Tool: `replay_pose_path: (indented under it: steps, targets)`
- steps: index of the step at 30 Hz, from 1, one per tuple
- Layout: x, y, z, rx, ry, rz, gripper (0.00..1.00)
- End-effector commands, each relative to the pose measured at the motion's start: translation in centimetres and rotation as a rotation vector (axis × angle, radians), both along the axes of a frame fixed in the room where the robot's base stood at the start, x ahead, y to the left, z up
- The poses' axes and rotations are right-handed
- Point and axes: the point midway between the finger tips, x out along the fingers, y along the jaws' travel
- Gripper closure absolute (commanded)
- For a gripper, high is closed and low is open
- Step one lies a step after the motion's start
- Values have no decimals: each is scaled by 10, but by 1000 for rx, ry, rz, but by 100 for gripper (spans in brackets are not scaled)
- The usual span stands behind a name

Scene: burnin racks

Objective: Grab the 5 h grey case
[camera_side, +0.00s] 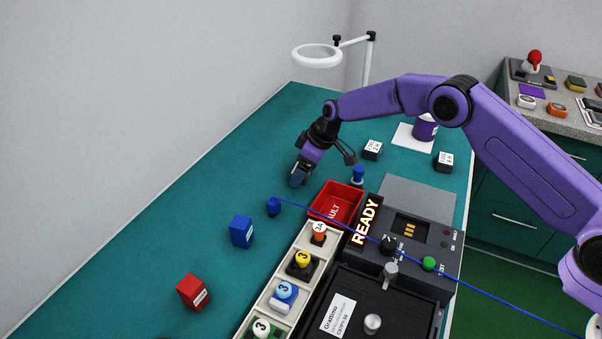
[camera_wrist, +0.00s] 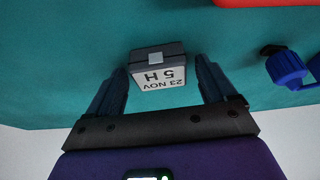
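A grey case (camera_wrist: 157,57) with a white label reading "23 NOV 5 H", upside down in the wrist view, sits on the teal bench. My gripper (camera_wrist: 162,70) is open, with one finger on each side of the case and a visible gap on both sides. I cannot tell how deep the case sits between the fingers. In the side view my gripper (camera_side: 298,180) points down low over the bench, left of the red bin. The case is not clearly visible there, since the fingers hide that spot.
A red bin (camera_side: 337,203), a blue plug (camera_side: 273,207) with its cable and another blue plug (camera_side: 358,175) are near. Two dark cases with white labels (camera_side: 372,149) (camera_side: 443,161) stand further back. A blue box (camera_side: 241,231) and a red box (camera_side: 193,293) stand in front.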

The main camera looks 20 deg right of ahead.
Motion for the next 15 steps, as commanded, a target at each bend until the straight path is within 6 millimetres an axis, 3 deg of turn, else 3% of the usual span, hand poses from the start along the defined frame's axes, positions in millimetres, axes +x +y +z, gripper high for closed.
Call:
replay_pose_path:
  steps: [1, 3, 5, 15]
  targets:
    - [0, 0, 0, 0, 0, 0, 33]
    - [0, 0, 0, 0, 0, 0, 56]
    - [0, 0, 0, -1, 1, 0, 73]
    - [-1, 0, -1, -2, 3, 0, 73]
